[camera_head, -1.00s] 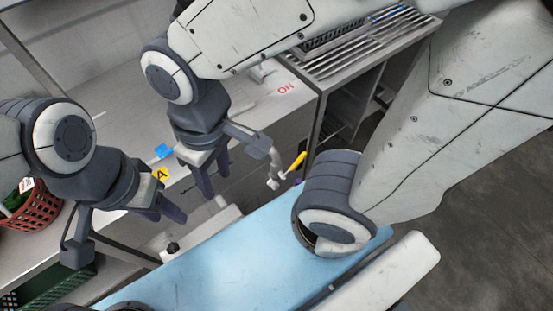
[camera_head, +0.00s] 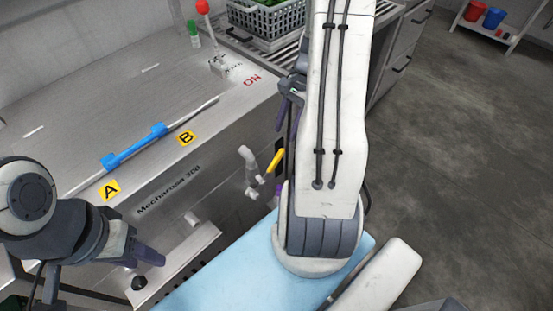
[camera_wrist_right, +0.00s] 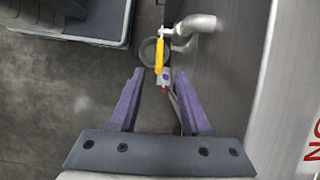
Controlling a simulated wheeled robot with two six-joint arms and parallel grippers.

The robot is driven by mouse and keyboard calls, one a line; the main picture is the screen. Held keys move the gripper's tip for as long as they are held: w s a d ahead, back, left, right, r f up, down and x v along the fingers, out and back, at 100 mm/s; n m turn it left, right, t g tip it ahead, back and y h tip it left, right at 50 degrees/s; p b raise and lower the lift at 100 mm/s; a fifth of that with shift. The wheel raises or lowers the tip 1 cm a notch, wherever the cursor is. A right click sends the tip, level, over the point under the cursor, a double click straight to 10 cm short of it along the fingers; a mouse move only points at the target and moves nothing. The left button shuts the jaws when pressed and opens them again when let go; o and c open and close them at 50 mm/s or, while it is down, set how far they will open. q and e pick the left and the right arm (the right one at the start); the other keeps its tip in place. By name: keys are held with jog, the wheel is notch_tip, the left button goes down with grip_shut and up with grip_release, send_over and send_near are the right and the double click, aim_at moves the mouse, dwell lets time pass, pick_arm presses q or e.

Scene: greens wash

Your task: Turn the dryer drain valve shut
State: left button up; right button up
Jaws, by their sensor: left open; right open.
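The drain valve is a grey metal pipe (camera_head: 250,172) with a yellow lever handle (camera_head: 276,160), on the end of the steel machine. In the head view the lever slants up to the right. My left gripper (camera_head: 148,262) is open and empty at lower left, by the machine front.
The steel machine (camera_head: 90,120) carries a blue-gripped bar (camera_head: 133,147) and labels A and B. A grey crate of greens (camera_head: 268,20) stands at the back. A light blue surface (camera_head: 225,270) lies in front. Open floor (camera_head: 450,130) is at right.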

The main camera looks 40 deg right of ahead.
aim_at(277, 156)
jog(key=b+x, duration=0.2)
jog(key=x, duration=0.8)
jog(key=shift+f, duration=0.1)
jog(key=shift+c, duration=0.3)
grip_shut()
dwell(0.9)
